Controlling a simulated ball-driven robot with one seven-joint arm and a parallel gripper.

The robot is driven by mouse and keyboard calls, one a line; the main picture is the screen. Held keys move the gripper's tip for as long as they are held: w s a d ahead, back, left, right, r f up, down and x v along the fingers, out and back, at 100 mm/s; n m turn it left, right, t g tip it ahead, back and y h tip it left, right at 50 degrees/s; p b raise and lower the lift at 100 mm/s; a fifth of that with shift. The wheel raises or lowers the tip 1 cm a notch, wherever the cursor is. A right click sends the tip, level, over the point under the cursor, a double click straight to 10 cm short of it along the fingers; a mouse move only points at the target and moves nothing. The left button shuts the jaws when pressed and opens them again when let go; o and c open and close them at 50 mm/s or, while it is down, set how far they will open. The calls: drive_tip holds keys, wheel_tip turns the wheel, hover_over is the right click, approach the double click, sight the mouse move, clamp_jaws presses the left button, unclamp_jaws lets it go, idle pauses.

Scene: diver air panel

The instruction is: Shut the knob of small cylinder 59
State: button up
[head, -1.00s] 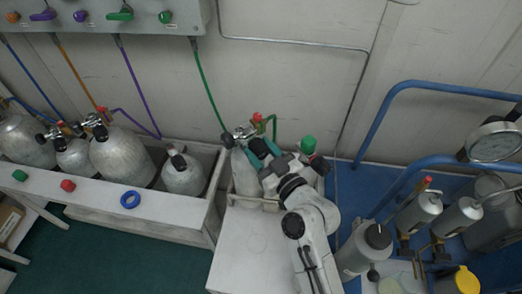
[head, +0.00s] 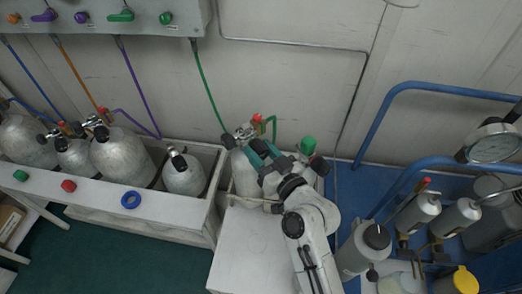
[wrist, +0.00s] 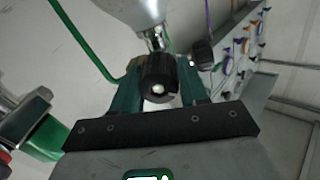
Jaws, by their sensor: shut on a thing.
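A grey cylinder (head: 243,182) stands in a pale crate at the middle of the head view; no number can be read on it. In the wrist view its rounded top (wrist: 140,12) and metal valve neck show at the top edge. A black ribbed knob (wrist: 158,78) sits below that neck. My gripper (head: 257,154) reaches the valve from the right in the head view. In the wrist view its green fingers (wrist: 158,92) stand on both sides of the black knob, shut on it. My gripper hides much of the valve in the head view.
A second black knob (wrist: 203,55) is close beside the right finger. A green hose (head: 205,88) runs up to the wall panel (head: 100,15). A green cap (head: 308,145) is right of my gripper. More cylinders (head: 118,158) stand left; blue rails (head: 430,90) stand right.

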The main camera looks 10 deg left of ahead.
drive_tip(key=m+p, duration=0.1)
drive_tip(key=m, duration=0.2)
drive_tip(key=shift+r+m, duration=0.1)
drive_tip(key=shift+m, duration=0.3)
drive_tip(key=m+p, duration=0.1)
drive_tip(key=m, duration=0.2)
drive_tip(key=shift+m, duration=0.3)
drive_tip(key=m+p, duration=0.1)
drive_tip(key=m, duration=0.2)
drive_tip(key=shift+d+m, duration=0.1)
drive_tip(key=shift+m, duration=0.2)
drive_tip(key=m+p, duration=0.1)
drive_tip(key=m, duration=0.2)
drive_tip(key=shift+g+p, duration=0.3)
drive_tip(key=shift+p, duration=0.05)
drive_tip(key=m+p, duration=0.1)
drive_tip(key=m, duration=0.2)
drive_tip(key=shift+w+m, duration=0.1)
drive_tip(key=shift+m, duration=0.3)
drive_tip(key=m+p, duration=0.1)
drive_tip(key=m, duration=0.2)
drive_tip(key=shift+m+p, duration=0.3)
drive_tip(key=shift+p, duration=0.1)
drive_tip(key=m+p, duration=0.1)
drive_tip(key=m, duration=0.2)
drive_tip(key=shift+m+y+p, duration=0.4)
drive_tip(key=shift+m+p, duration=0.4)
drive_tip(key=shift+m, duration=1)
drive_tip(key=shift+f, duration=0.2)
